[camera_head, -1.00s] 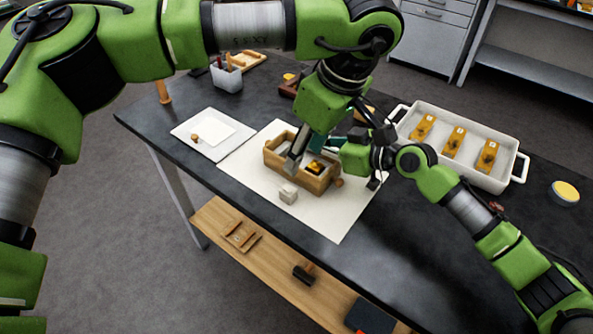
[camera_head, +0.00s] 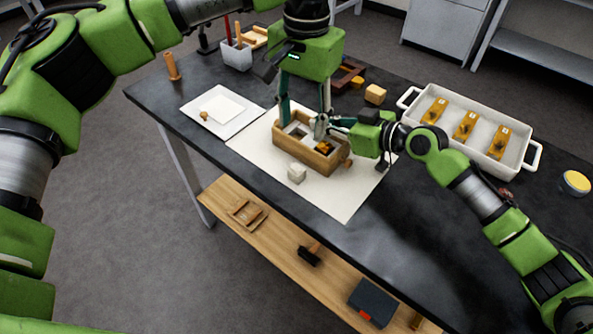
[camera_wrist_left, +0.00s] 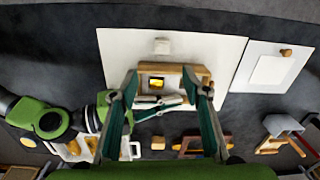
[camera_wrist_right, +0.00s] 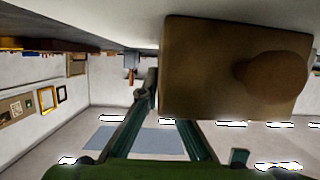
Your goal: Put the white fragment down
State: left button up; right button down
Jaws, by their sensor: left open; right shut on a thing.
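The wooden box (camera_head: 318,161) with a round knob (camera_head: 346,162) stands on a white sheet, with a yellow piece (camera_head: 324,147) inside. A small white block (camera_head: 297,173) sits on the sheet in front of the box; it also shows in the left wrist view (camera_wrist_left: 161,46). My left gripper (camera_head: 305,118) is open above the box, its fingers apart on either side in the left wrist view. My right gripper (camera_head: 320,126) reaches over the box from the right, shut on a small pale piece. That piece is largely hidden by the fingertips. The box end (camera_wrist_right: 195,85) blocks part of the right wrist view.
A white tray (camera_head: 408,104) with several yellow-brown pieces stands at the right. A white plate (camera_head: 192,112) lies at the left. A wooden cube (camera_head: 375,94) and a dark frame stand behind the box. The dark table (camera_head: 420,195) is clear at the front right.

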aim_at(298, 164)
pick_arm(q)
jog(key=shift+m, duration=0.7)
jog(key=f, duration=1.2)
jog(key=shift+w+a, duration=0.3)
jog(key=shift+a, duration=0.05)
jog(key=c, duration=1.1)
notch_tip(298, 164, up, 10)
notch_tip(298, 164, down, 10)
jog(key=shift+r, duration=0.1)
